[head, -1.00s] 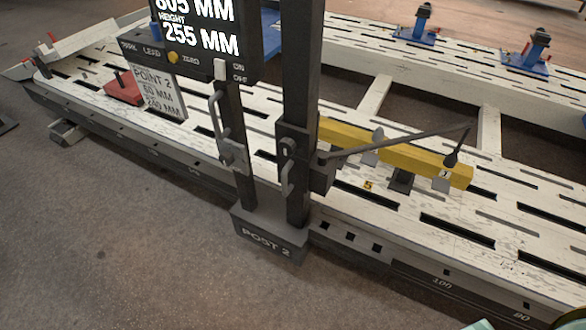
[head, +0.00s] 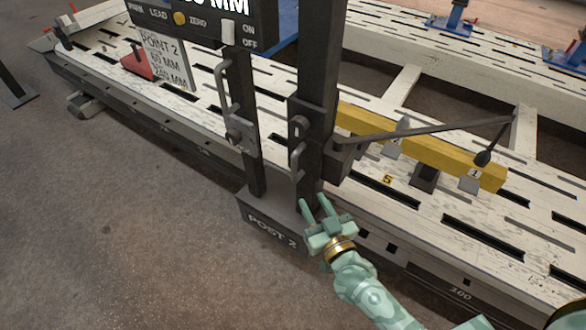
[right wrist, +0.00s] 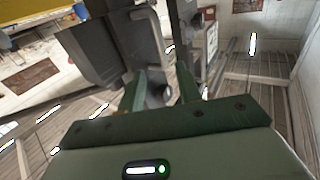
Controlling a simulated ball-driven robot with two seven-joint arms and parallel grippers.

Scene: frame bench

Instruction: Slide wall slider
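A dark slider block (head: 318,125) sits on the right column of the Post 2 stand, with a grey bar handle (head: 297,165) on its front. A thin arm with a dark pointed tip (head: 484,158) reaches right from it over the yellow beam. My right gripper (head: 314,204) is open, just below that handle and in front of the column's foot. In the right wrist view its two fingers (right wrist: 162,92) stand apart, and a grey bar handle (right wrist: 152,35) appears between and beyond them; contact cannot be told. My left gripper is out of view.
The left column has a second handle (head: 222,88) and a control box (head: 200,22) above. The post base (head: 272,226) stands beside the slotted white bench (head: 450,205). A yellow beam (head: 440,162) lies on the bench. The floor at front left is clear.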

